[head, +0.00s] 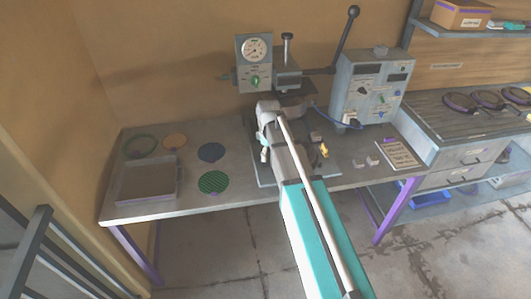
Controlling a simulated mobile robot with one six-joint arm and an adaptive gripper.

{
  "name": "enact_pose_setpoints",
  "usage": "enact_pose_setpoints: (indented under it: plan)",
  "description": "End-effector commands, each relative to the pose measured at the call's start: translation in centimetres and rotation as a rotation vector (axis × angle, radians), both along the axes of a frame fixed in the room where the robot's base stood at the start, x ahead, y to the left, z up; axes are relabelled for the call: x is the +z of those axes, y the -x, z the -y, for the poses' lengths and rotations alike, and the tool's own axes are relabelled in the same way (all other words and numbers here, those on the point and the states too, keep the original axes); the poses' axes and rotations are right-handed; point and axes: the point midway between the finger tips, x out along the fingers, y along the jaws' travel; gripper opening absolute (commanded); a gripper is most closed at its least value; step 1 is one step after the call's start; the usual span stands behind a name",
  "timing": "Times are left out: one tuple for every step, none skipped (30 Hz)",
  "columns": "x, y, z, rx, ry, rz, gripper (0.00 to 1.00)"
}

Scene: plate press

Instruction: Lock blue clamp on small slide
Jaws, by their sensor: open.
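The press (288,80) stands at the back middle of the table, with a dial gauge (256,48) at its left and a long black lever rising to the right. My arm reaches over its base plate (262,179) and covers much of it. A small yellow part (323,150) shows just right of my arm, and a small pale part (264,155) at its left edge. I cannot make out the blue clamp or tell which part is the small slide. My gripper's fingers are hidden behind my arm, so their contact with anything cannot be seen.
A grey tray (122,191) and several coloured discs lie on the table's left. A control box (367,88) stands right of the press, with small light blocks (372,161) and a printed card (402,154) in front. A drawer unit (470,152) adjoins at right.

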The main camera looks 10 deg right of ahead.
Motion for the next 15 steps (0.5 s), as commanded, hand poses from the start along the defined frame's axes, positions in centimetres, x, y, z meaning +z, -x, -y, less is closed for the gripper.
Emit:
enact_pose_setpoints:
  plan:
    - [0.6,-2.4,0.0,0.071,0.0,0.0,1.0]
    - [0.7,-3.2,0.0,0.118,0.0,0.0,1.0]
    - [0.9,-4.3,0.0,0.179,0.0,0.0,1.0]
    - [1.0,-5.1,0.0,0.224,0.0,0.0,1.0]
    - [1.2,-5.9,0.0,0.266,0.0,0.0,1.0]
    - [1.3,-6.8,0.0,0.32,0.0,0.0,1.0]
    - [1.4,-7.5,0.1,0.358,0.0,0.0,1.0]
    - [1.5,-8.1,0.1,0.393,0.0,0.0,1.0]
    - [1.7,-8.8,0.1,0.437,0.0,0.0,1.0]
    - [1.7,-9.3,0.1,0.465,0.0,0.0,1.0]
    - [1.8,-9.7,0.1,0.491,0.0,0.0,1.0]
    - [1.9,-10.1,0.1,0.521,0.0,0.0,1.0]
    - [1.9,-10.4,0.1,0.539,-0.001,0.0,1.0]
    - [1.9,-10.6,0.1,0.555,-0.001,0.0,1.0]
    - [2.0,-10.9,0.1,0.572,-0.001,0.0,1.0]
